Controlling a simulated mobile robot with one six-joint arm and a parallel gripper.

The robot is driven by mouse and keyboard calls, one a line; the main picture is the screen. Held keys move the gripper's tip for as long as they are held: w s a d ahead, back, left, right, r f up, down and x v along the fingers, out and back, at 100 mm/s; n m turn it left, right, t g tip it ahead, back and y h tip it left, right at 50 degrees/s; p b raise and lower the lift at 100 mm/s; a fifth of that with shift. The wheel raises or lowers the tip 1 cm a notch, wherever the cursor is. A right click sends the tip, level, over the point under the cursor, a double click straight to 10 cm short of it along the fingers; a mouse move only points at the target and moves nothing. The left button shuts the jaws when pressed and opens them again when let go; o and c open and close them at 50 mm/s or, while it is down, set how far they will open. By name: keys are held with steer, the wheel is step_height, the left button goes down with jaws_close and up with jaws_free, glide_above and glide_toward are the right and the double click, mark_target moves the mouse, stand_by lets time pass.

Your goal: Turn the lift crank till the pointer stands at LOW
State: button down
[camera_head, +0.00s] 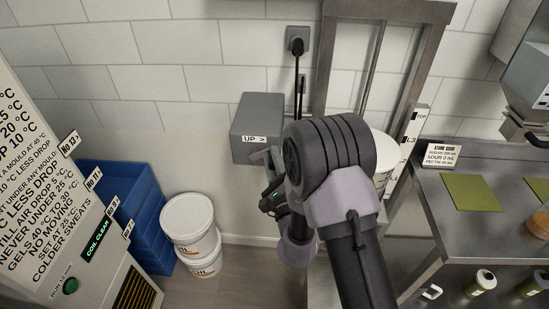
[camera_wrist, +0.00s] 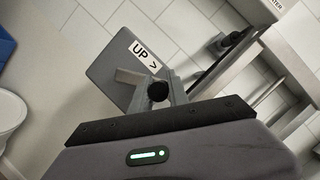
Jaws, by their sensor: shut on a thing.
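The lift crank's grey gearbox (camera_head: 258,115) hangs on the tiled wall left of the lift frame and carries an "UP >" label. It also shows in the wrist view (camera_wrist: 118,62). The crank's black knob (camera_wrist: 157,91) is in front of the box in the wrist view. My gripper (camera_head: 272,188) is below the box in the head view, partly hidden by my arm, and is shut on the crank handle. The level scale (camera_head: 409,145) shows the marks TOP and L3. Its lower part and the pointer are hidden or cannot be made out.
The metal lift frame (camera_head: 325,60) stands right of the box, with a white bucket (camera_head: 384,150) partly behind my arm. White tubs (camera_head: 188,222) and blue crates (camera_head: 115,190) stand at left. A steel table (camera_head: 430,205) is at right. A cable hangs above the box.

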steer(key=shift+a+r+p, duration=1)
steer(key=shift+r+p, duration=0.1)
steer(key=shift+r, duration=0.05)
steer(key=a+p, duration=0.1)
steer(key=a+r, duration=0.1)
steer(key=a, duration=0.1)
steer(key=shift+p, duration=0.35)
steer(key=c, duration=2.2)
jaws_free()
steer(key=shift+s+a+f, duration=0.1)
steer(key=shift+a+f, duration=0.05)
steer(key=shift+a, duration=0.55)
steer(key=shift+a+f, duration=0.15)
steer(key=shift+a, duration=0.55)
steer(key=shift+f, duration=0.1)
